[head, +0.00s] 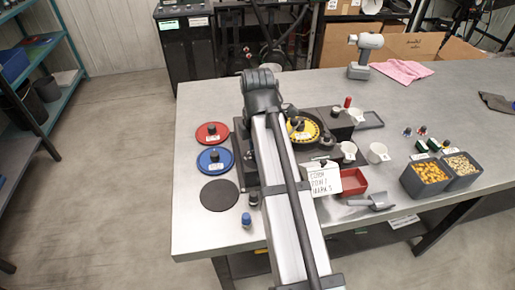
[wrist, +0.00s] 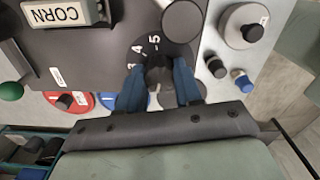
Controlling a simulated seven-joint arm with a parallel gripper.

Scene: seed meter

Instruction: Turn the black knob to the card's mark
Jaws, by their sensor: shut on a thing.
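The fingers and knob hide part of the dial, and I cannot make out the exact pointer position. The white card (head: 321,181) stands right of my arm in the head view; its top line reads CORN, the middle line is unclear, the last reads MARKS. My arm hides the gripper and knob there.
Red (head: 212,134) and blue (head: 215,160) discs and a dark round pad (head: 219,195) lie left of the machine. A yellow-rimmed plate (head: 303,128), white cups (head: 378,153), a red tray (head: 352,183), a scoop (head: 372,201) and seed bins (head: 426,176) are to the right.

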